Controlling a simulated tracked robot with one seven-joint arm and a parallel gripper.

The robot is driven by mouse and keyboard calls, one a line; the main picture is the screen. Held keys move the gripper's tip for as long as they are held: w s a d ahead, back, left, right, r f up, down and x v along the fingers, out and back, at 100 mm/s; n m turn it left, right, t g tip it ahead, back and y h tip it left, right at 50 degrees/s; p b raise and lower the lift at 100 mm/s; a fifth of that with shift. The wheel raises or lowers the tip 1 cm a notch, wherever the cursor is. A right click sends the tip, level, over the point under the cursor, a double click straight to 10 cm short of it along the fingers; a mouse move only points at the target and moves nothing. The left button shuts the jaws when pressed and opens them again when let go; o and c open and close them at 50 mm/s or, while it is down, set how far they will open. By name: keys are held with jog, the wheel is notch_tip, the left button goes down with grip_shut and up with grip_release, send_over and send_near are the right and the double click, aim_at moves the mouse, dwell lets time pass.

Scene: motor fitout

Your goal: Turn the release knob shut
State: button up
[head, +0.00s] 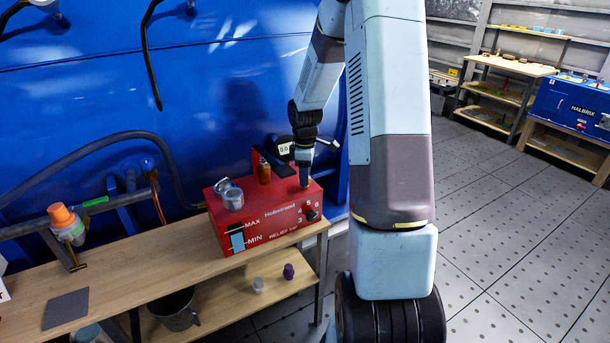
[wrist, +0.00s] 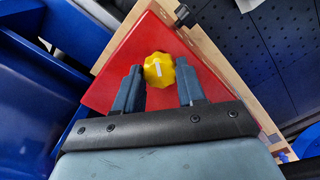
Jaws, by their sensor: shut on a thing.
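The release knob (wrist: 159,75) is a yellow, scalloped knob with a short white line on top. It sits on the top face of the red box (head: 275,229), and the line runs nearly up and down in the wrist view. My gripper (head: 305,182) reaches down to the box top at its right end. In the wrist view my gripper (wrist: 159,72) has one finger on each side of the knob and is shut on it. In the head view the knob is mostly hidden by the fingers.
The box stands on a wooden bench (head: 150,262) against a blue wall. A black knob (head: 311,214) is on the box front. An orange-capped bottle (head: 66,226) stands at left.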

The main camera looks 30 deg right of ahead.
jog(key=m, duration=0.5)
jog(key=shift+w+r+m, duration=0.1)
jog(key=shift+m, duration=0.2)
jog(key=m, duration=0.4)
jog(key=shift+m, duration=0.4)
jog(key=o, duration=1.1)
jog(key=shift+c, duration=0.2)
notch_tip(320, 180, up, 14)
jog(key=shift+f, duration=0.2)
